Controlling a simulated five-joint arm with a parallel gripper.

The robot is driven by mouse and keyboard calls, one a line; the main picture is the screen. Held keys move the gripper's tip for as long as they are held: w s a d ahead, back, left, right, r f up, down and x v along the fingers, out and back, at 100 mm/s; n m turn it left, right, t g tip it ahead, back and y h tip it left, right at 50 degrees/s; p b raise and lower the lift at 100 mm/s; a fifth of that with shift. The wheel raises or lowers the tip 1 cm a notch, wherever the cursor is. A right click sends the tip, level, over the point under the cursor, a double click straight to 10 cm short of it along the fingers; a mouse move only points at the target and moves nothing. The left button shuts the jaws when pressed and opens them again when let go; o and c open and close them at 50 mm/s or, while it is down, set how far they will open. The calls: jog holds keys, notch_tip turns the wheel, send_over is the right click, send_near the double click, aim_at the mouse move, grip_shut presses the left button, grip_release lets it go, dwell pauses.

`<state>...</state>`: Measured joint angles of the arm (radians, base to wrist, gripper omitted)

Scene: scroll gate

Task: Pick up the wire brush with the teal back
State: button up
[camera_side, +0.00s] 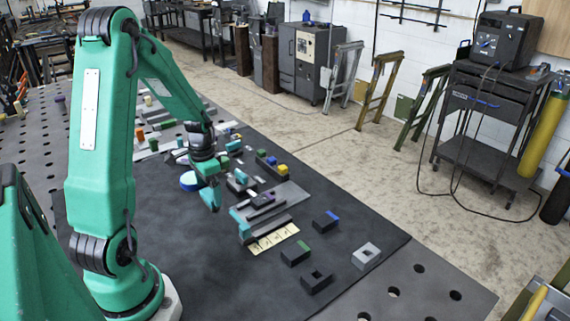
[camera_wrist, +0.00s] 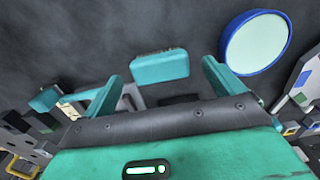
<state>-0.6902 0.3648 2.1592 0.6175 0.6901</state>
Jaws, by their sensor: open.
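The teal-backed brush (camera_wrist: 160,68) lies on the dark mat in the wrist view, just ahead of my gripper (camera_wrist: 162,76). It shows as a rounded teal block with a thin tan strip along its far edge. It appears between the two teal fingers, with a gap on each side. Contact and height above it are not clear. In the side view my gripper (camera_side: 212,196) points down over the mat, and I cannot pick out the brush there.
A blue-rimmed disc with a pale face (camera_wrist: 256,42) lies to the right of the brush; it also shows beside my gripper in the side view (camera_side: 189,181). A cream marked strip (camera_side: 273,238) and several dark blocks are on the near mat. Bare mat lies beyond the brush.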

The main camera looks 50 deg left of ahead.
jog(key=shift+f, duration=1.4)
jog(key=c, duration=1.1)
jog(key=shift+r, duration=0.2)
jog(key=shift+r, duration=0.4)
notch_tip(320, 180, up, 3)
jog(key=shift+f, duration=0.1)
jog(key=w+d+r, duration=0.1)
jog(key=d+r, duration=0.6)
jog(key=d, duration=0.4)
jog(key=shift+w+d, duration=0.3)
jog(key=shift+w, duration=0.05)
